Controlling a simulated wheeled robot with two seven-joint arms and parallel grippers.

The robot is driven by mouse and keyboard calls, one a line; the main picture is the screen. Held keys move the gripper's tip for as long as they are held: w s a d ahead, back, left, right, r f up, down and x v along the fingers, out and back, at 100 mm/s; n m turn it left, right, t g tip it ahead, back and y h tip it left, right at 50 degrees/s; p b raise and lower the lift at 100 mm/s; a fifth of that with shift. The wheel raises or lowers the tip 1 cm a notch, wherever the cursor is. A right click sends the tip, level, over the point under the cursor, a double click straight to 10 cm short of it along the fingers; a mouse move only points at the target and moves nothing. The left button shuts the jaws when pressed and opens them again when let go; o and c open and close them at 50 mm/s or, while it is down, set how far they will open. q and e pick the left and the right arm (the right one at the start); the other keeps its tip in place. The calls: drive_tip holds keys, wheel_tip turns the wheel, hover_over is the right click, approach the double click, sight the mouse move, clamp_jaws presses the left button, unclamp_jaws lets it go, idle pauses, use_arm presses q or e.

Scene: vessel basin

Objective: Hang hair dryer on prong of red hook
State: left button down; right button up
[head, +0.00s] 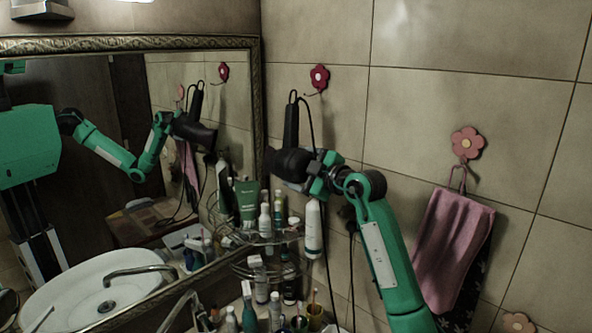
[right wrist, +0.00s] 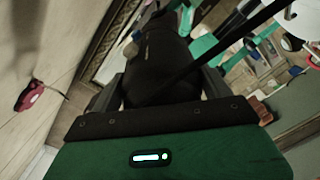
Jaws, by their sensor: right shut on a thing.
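The red flower-shaped hook (head: 319,78) is on the tiled wall beside the mirror, its thin dark prong (head: 312,93) pointing down-left. It also shows at the left of the right wrist view (right wrist: 30,96). My right gripper (head: 318,176) is shut on the black hair dryer (head: 290,124) at its body, below the hook. The dryer's handle points up, with a small loop (head: 293,95) at its top close to the prong tip. I cannot tell whether they touch. The dryer body (right wrist: 162,62) fills the space between the fingers in the right wrist view. My left gripper is not in view.
A wire rack (head: 265,238) with several bottles stands in the corner below the dryer. A mirror (head: 130,46) is on the left, reflecting my arm and the basin. A pink hook (head: 467,143) with a pink towel (head: 452,245) is on the right. A dark cord hangs from the dryer.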

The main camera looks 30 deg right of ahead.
drive_tip(key=shift+w+d+f, duration=0.2)
drive_tip(key=shift+w+d, duration=0.1)
drive_tip(key=shift+d, duration=0.6)
drive_tip(key=shift+w+d+f, duration=0.2)
drive_tip(key=shift+w+d, duration=0.1)
drive_tip(key=shift+d, duration=0.6)
drive_tip(key=shift+w+d+f, duration=0.2)
drive_tip(key=shift+w+d, duration=0.1)
drive_tip(key=shift+d, duration=0.6)
drive_tip(key=o, duration=1.4)
drive_tip(key=shift+f, duration=0.15)
drive_tip(key=b+v, duration=0.7)
drive_tip(key=v, duration=0.7)
drive_tip(key=shift+d, duration=0.1)
